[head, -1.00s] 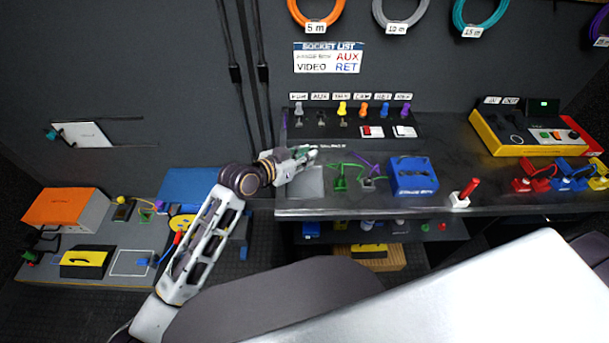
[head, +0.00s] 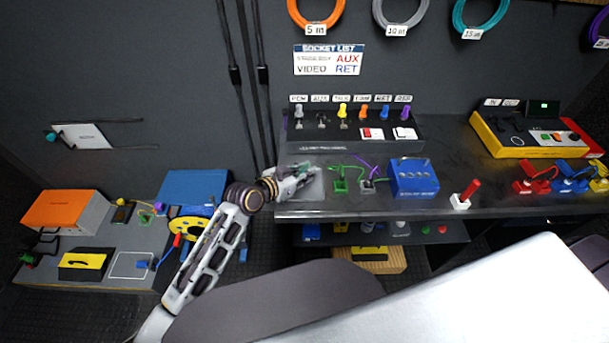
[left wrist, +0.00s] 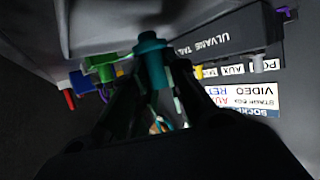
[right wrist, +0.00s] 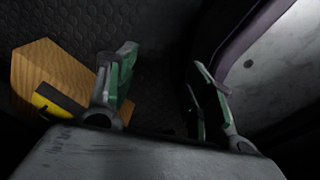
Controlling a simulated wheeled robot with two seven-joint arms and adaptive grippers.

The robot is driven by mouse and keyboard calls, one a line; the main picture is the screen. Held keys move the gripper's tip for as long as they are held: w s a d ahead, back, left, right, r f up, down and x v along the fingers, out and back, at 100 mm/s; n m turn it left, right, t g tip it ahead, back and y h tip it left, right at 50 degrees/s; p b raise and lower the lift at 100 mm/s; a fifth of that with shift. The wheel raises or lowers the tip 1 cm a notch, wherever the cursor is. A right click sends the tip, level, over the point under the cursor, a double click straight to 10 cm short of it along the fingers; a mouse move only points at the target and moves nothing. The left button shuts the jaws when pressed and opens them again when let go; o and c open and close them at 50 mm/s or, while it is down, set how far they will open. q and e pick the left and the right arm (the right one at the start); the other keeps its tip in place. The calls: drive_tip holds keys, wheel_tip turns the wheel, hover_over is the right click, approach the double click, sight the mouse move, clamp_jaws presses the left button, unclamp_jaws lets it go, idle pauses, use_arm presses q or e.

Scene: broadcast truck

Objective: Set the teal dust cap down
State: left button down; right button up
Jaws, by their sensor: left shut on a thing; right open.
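The teal dust cap (left wrist: 151,62) shows in the left wrist view, between the fingertips of my left gripper (left wrist: 150,78), which is shut on it. In the head view my left gripper (head: 303,172) is over the left end of the dark counter, above a light grey square patch (head: 304,191). I cannot make out the cap clearly there. Whether the cap touches the surface is unclear. My right gripper (right wrist: 160,85) is open and empty in the right wrist view, away from the counter top.
Right of the patch stand a green connector (head: 340,185), a grey one with a purple cable (head: 367,185) and a blue box (head: 414,177). Behind is a panel with coloured plugs (head: 350,130). A wooden block (right wrist: 40,80) lies below.

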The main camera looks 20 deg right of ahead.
use_arm(q)
drive_tip(key=shift+f, duration=0.5)
